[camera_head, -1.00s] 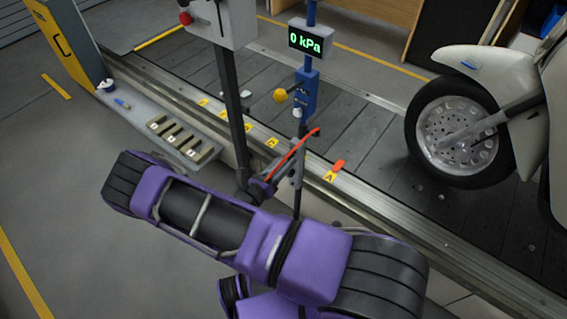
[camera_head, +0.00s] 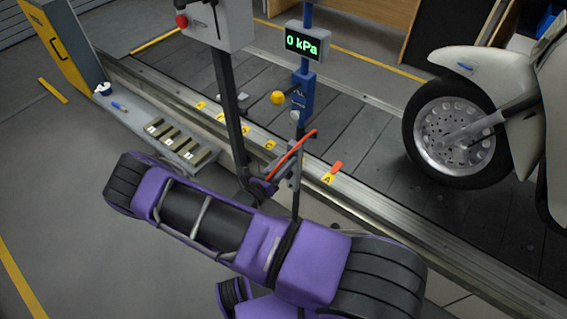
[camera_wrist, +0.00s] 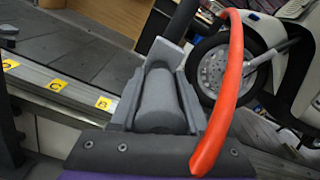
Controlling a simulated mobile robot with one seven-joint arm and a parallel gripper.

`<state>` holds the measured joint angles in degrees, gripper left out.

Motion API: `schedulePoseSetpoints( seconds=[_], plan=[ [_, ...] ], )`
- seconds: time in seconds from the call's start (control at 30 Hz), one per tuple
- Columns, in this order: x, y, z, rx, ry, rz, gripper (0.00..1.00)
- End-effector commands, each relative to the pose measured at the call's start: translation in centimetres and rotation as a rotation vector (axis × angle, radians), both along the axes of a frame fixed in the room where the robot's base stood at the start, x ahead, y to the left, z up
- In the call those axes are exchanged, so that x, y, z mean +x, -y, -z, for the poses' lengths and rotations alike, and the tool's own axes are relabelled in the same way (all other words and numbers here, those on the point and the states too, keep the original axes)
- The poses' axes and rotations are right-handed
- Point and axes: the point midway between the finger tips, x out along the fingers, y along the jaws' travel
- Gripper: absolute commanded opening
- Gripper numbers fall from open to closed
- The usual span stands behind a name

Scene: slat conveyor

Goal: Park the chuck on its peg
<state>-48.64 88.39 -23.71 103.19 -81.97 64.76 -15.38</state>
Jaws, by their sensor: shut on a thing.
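My gripper (camera_head: 290,172) is low beside the near edge of the conveyor, in front of the blue post (camera_head: 307,82) with the pressure display (camera_head: 307,43) reading 0 kPa. In the wrist view its grey jaws (camera_wrist: 160,75) are shut on a grey, rounded body, which I take to be the chuck (camera_wrist: 158,108). A red-orange hose (camera_wrist: 235,65) rises past the right side of the jaws; it also shows in the head view (camera_head: 290,150). The post carries a yellow knob (camera_head: 278,98) and a small whitish part (camera_head: 295,117). I cannot tell which part is the peg.
A motorcycle wheel (camera_head: 455,133) stands on the slats (camera_head: 360,125) at right. A black pillar (camera_head: 232,120) under a control box (camera_head: 213,25) stands left of my gripper. A grey ledge (camera_head: 130,118) holds several slotted blocks. Yellow lettered tags (camera_head: 328,179) line the conveyor edge.

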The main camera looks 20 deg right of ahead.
Motion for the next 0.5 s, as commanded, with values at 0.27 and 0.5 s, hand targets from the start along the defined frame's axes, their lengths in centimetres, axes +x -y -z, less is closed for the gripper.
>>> schedulePoseSetpoints(
  seconds=[0.27,0.5],
  plan=[
    [0.02,0.01,-0.03,-0.001,0.001,0.0,0.81],
    [-0.04,-0.09,0.01,0.0,0.0,-0.001,0.81]
  ],
)
